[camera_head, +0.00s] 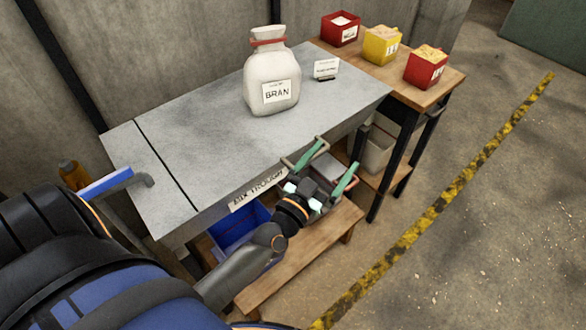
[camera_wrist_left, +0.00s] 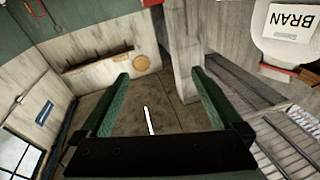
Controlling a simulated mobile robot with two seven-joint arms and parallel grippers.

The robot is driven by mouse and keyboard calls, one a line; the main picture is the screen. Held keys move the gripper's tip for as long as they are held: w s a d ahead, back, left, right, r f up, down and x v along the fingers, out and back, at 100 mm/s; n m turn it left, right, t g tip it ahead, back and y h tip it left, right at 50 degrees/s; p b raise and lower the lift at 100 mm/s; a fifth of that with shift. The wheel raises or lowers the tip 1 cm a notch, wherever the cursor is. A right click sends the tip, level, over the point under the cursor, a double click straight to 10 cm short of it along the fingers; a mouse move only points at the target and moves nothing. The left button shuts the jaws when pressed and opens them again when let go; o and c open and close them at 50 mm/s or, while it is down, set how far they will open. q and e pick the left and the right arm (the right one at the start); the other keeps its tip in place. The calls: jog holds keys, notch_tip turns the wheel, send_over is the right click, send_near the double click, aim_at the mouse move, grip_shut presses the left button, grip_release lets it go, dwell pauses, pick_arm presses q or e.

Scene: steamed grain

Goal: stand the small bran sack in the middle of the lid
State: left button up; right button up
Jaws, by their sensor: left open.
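The bran sack (camera_head: 272,72), pale with a red tie at its neck and a BRAN label, stands upright on the grey lid (camera_head: 205,130) of the mix trough, near its back edge. In the left wrist view the sack (camera_wrist_left: 290,50) shows upside down at the upper right, partly cut off. My left gripper (camera_head: 332,162) is open and empty in front of the lid's front edge, apart from the sack. Its green fingers (camera_wrist_left: 160,73) stand wide apart in the left wrist view. My right gripper is not in view.
A small white card (camera_head: 326,69) stands on the lid right of the sack. Red (camera_head: 341,28), yellow (camera_head: 382,45) and red (camera_head: 425,67) boxes stand on a wooden side table (camera_head: 390,77). A handle (camera_head: 305,155) is at the lid's front edge. The lid's left and front are clear.

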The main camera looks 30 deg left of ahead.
pick_arm(q)
jog(key=s+d+f+g+h, duration=0.1)
jog(key=s+d+f+g, duration=0.2)
jog(key=s+f+g, duration=0.7)
jog(key=s+f, duration=0.9)
jog(key=f, duration=0.2)
jog(key=shift+s+d+f+h, duration=0.15)
jog(key=shift+s+f+h, duration=0.05)
jog(key=shift+f+h, duration=0.1)
